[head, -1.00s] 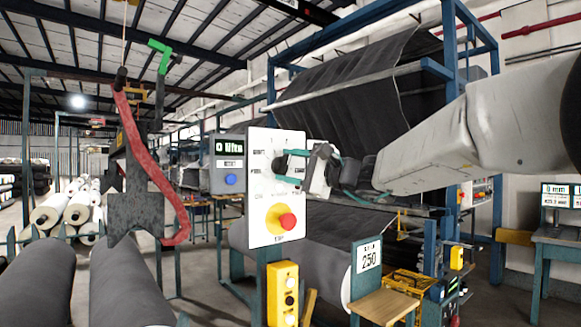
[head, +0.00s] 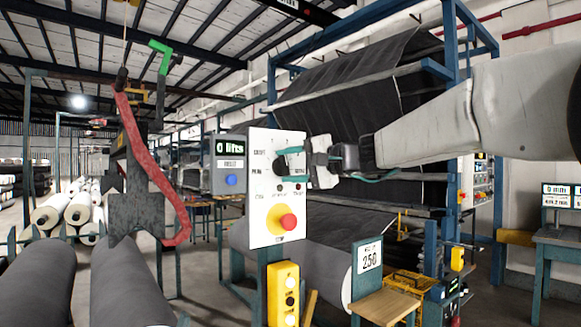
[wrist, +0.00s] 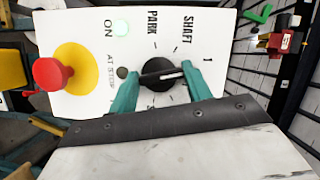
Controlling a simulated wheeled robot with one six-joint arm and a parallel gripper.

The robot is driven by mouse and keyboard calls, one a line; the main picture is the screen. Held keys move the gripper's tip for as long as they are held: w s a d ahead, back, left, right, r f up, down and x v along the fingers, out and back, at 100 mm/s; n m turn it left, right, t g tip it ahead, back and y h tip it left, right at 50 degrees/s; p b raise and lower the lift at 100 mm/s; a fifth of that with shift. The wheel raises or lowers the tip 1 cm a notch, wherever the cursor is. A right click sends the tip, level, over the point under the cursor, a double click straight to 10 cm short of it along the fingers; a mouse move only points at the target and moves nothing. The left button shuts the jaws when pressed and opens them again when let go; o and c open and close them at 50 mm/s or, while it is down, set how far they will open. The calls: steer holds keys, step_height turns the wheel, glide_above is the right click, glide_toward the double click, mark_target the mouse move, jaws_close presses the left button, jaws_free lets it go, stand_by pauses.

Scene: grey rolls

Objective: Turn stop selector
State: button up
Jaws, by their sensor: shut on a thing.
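The stop selector is a round black knob (wrist: 158,86) with a white line on its bar, on a white control panel (head: 262,225). In the wrist view the bar lies nearly level, its white line towards the right, with printed labels such as PARK and SHAFT around it. My gripper (wrist: 161,84) has its two teal fingers on either side of the knob and is shut on it. In the head view my gripper (head: 288,162) reaches the panel's upper part from the right and largely hides the knob.
A red button (head: 288,221) on a yellow disc sits below the selector. A yellow button box (head: 283,290) stands below. A red curved bar (head: 150,165) hangs left of the panel.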

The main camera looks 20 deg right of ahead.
steer(key=n, duration=0.1)
steer(key=n+h, duration=0.1)
steer(key=n, duration=0.1)
steer(key=shift+a+r+n+h, duration=0.15)
steer(key=shift+r+n+h, duration=0.1)
steer(key=shift+n+h, duration=0.15)
steer(key=n+h, duration=0.2)
steer(key=shift+s+a+n+g, duration=0.1)
steer(key=shift+n+g, duration=0.2)
steer(key=shift+n, duration=0.1)
steer(key=o, duration=0.9)
steer(key=shift+o, duration=0.2)
steer(key=v, duration=0.7)
steer(key=shift+s, duration=0.35)
